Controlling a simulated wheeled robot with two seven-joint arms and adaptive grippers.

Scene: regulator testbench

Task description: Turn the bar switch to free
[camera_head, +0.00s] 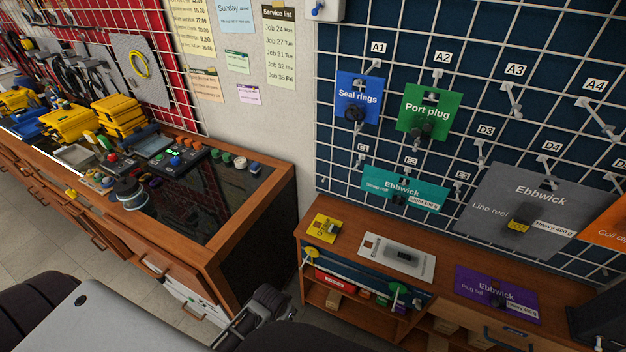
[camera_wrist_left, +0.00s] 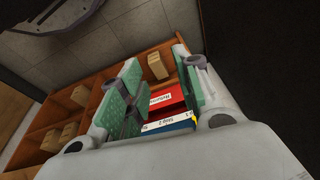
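I cannot single out the bar switch. A dark control box (camera_head: 176,162) with small green lights and coloured knobs lies on the left bench. Smaller dark boxes with red and green parts sit beside it, too small to tell their switches apart. My left gripper (camera_head: 266,302) is low at the bottom middle of the head view, well away from these boxes. The left wrist view shows its two green-padded fingers (camera_wrist_left: 160,95) spread apart with nothing held. Beyond them are a red box (camera_wrist_left: 168,100) and a blue box on a wooden shelf. My right gripper is not in view.
The wooden left bench (camera_head: 230,207) has a dark glossy top with a clear front right part. Yellow cases (camera_head: 72,125) stand further back. A second wooden bench (camera_head: 340,222) stands at the right below a wire grid panel (camera_head: 470,80) with hanging packs.

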